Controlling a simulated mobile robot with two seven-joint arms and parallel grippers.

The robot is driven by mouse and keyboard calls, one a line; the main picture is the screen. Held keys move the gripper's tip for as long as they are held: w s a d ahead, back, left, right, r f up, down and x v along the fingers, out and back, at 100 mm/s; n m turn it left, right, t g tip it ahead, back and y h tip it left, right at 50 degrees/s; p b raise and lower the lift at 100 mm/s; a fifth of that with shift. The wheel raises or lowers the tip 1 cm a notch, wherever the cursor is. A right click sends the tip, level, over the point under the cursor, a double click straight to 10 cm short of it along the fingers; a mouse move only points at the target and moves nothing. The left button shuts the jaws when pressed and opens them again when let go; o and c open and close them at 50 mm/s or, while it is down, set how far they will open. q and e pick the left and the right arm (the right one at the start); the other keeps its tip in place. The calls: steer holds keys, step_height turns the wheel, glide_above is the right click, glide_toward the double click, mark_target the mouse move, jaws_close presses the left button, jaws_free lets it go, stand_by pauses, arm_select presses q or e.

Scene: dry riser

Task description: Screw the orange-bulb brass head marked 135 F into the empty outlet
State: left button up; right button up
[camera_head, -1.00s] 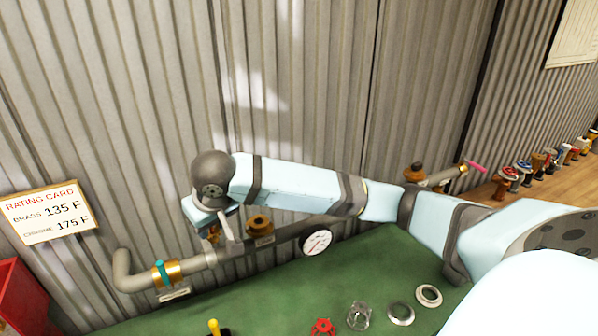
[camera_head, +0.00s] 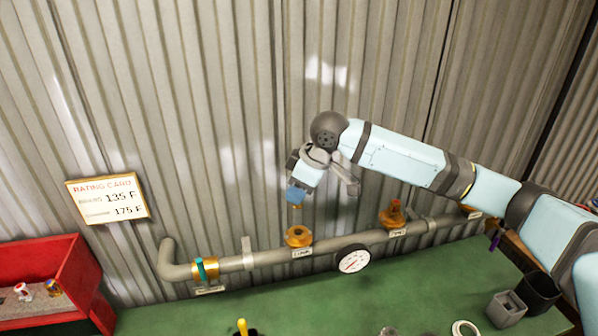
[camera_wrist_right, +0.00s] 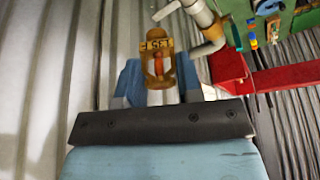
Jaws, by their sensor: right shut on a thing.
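My right gripper (camera_head: 296,199) is shut on a brass head; its brass tip (camera_head: 297,206) shows just below the fingers. A second outlet further right carries a brass fitting with a reddish top (camera_head: 394,213). My left gripper is not in view.
A red bin (camera_head: 80,270) with small heads stands at the left. A round gauge (camera_head: 353,259) and a teal-handled valve (camera_head: 201,269) are on the pipe.

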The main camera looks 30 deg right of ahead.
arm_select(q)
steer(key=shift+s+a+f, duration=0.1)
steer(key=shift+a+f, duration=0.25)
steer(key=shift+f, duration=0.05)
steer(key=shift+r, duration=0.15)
arm_select(e)
steer(key=shift+f, duration=0.1)
steer(key=shift+f, duration=0.2)
step_height(320, 180, down, 2)
steer(key=shift+b, duration=0.3)
step_height(320, 180, down, 2)
steer(key=shift+f, duration=0.5)
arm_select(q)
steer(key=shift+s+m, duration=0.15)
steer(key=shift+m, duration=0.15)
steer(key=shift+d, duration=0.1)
